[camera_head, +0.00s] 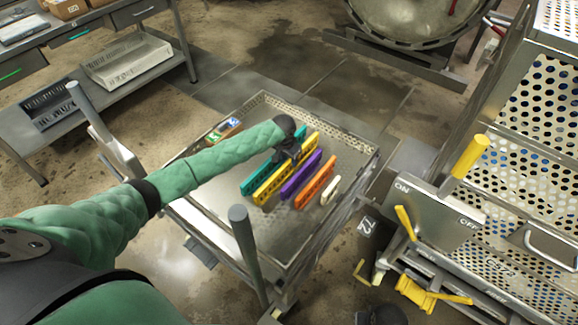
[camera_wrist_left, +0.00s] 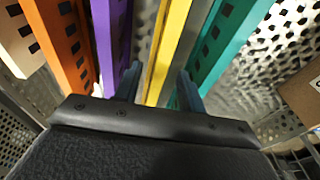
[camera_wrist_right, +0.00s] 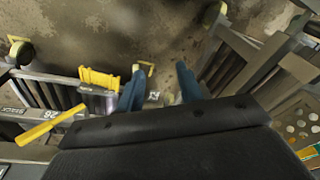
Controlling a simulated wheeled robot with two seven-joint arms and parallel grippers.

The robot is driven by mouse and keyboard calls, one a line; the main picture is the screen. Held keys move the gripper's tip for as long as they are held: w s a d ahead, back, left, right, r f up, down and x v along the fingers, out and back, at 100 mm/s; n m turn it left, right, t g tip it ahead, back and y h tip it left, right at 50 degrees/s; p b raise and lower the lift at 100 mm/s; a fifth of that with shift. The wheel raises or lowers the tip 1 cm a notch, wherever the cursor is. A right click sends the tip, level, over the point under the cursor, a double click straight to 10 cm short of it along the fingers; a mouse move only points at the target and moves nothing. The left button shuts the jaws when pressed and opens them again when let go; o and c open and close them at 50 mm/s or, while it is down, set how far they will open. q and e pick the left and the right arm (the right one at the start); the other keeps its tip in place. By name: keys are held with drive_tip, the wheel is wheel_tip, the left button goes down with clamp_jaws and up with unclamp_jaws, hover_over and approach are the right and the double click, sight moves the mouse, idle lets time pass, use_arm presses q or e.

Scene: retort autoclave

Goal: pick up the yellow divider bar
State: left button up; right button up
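The yellow divider bar (camera_head: 268,188) stands on edge in a metal tray cart (camera_head: 208,211), between a teal bar (camera_head: 254,181) and a purple bar (camera_head: 300,177). My left gripper (camera_head: 286,160) is over the bars and hides the middle of the yellow one. In the left wrist view the yellow bar (camera_wrist_left: 166,48) runs between the two open fingertips (camera_wrist_left: 158,88), with a gap on each side; I see no grip on it. In the right wrist view my right gripper (camera_wrist_right: 160,84) is open and empty above the floor.
An orange bar (camera_head: 316,185) and a short cream bar (camera_head: 331,189) stand right of the purple one. A small box (camera_head: 223,130) lies at the tray's back left. A perforated metal cage with a yellow-handled ON/OFF lever (camera_head: 469,157) is at the right.

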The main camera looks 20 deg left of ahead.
sight(289, 161)
use_arm(q)
drive_tip(key=shift+w+f+p, duration=0.15)
drive_tip(key=shift+f, duration=0.65)
drive_tip(key=shift+w+f+p, duration=0.1)
drive_tip(key=shift+f+p, duration=0.05)
drive_tip(key=shift+f, duration=0.65)
use_arm(e)
drive_tip(key=shift+s+d+f, duration=0.1)
drive_tip(key=shift+f, duration=0.9)
drive_tip(key=shift+s+d+f, duration=0.1)
drive_tip(key=shift+f, duration=0.9)
use_arm(q)
clamp_jaws()
drive_tip(key=shift+r, duration=0.15)
